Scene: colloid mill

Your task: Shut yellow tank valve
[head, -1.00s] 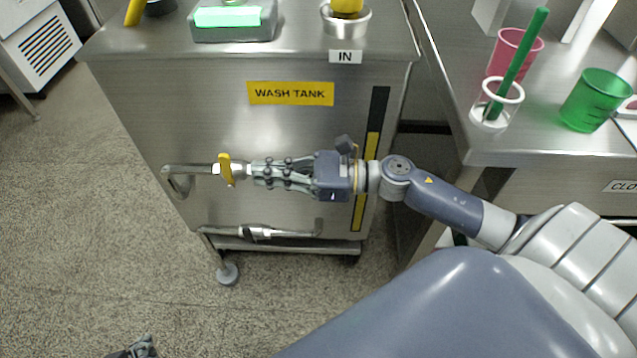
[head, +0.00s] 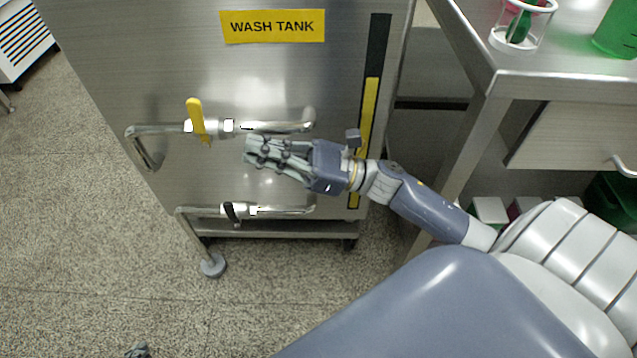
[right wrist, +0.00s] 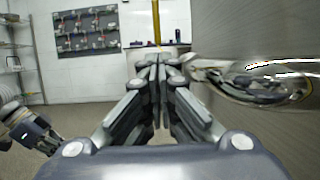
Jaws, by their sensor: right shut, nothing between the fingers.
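The yellow valve handle (head: 197,118) sits on the upper pipe (head: 270,127) of the wash tank (head: 270,80). The handle stands across the pipe, slightly tilted. My right gripper (head: 250,150) is shut and empty, just below the upper pipe and to the right of the handle, apart from it. In the right wrist view the shut fingertips (right wrist: 158,62) point toward a yellow upright bar, the handle (right wrist: 156,22). My left gripper (head: 138,350) barely shows at the bottom edge, and it also shows in the right wrist view (right wrist: 32,132); its jaws are unclear.
A lower pipe (head: 285,209) with a black handle (head: 231,213) runs below my right gripper. A steel bench (head: 550,70) with cups stands at the right. The floor (head: 80,220) left of the tank is clear.

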